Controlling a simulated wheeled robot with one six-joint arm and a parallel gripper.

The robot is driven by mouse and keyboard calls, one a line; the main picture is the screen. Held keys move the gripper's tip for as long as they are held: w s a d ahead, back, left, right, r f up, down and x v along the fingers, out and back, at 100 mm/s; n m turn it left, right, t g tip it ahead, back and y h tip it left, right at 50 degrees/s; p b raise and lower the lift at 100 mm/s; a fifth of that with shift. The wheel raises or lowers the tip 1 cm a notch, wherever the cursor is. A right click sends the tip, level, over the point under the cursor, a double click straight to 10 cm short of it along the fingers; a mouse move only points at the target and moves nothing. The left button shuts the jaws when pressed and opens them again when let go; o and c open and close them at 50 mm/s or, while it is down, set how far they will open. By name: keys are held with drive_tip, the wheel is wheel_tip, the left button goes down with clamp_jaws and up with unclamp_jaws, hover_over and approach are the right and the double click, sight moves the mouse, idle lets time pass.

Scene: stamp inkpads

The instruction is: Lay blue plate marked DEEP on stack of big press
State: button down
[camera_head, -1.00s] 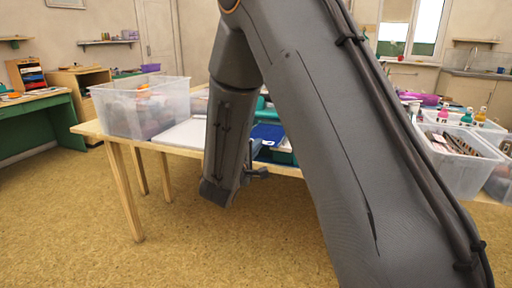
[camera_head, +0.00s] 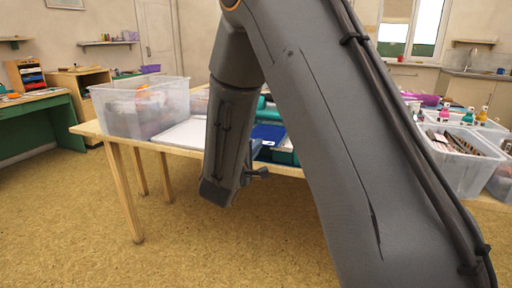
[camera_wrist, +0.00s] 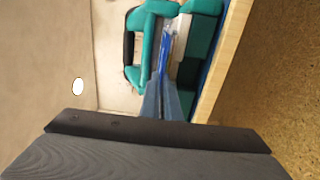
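The big press is teal and stands at the table's front edge, partly behind my arm in the head view (camera_head: 284,157). It shows around my fingertips in the wrist view (camera_wrist: 137,52). The blue plate (camera_wrist: 163,62) appears as a narrow blue strip, nearly edge-on, between my fingertips in the wrist view. In the head view a blue surface (camera_head: 268,133) shows at the press, probably the same plate. My gripper (camera_wrist: 164,84) looks closed on the strip, within the press's outline. The marking DEEP cannot be read. My arm hides the gripper's tips in the head view.
A clear bin (camera_head: 140,108) stands at the table's left end, beside a white sheet (camera_head: 186,134). Another clear bin (camera_head: 462,160) with contents stands at the right. In the wrist view the wooden table edge (camera_wrist: 222,62) runs close to the press's right side.

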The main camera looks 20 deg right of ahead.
drive_tip(key=shift+f+b, duration=0.3)
drive_tip(key=shift+b, duration=0.1)
idle(0.4)
drive_tip(key=c, duration=1.9)
unclamp_jaws()
drive_tip(key=shift+c, duration=0.2)
drive_tip(key=shift+s+a, duration=0.1)
drive_tip(key=shift+s, duration=0.05)
drive_tip(key=shift+v, duration=2.35)
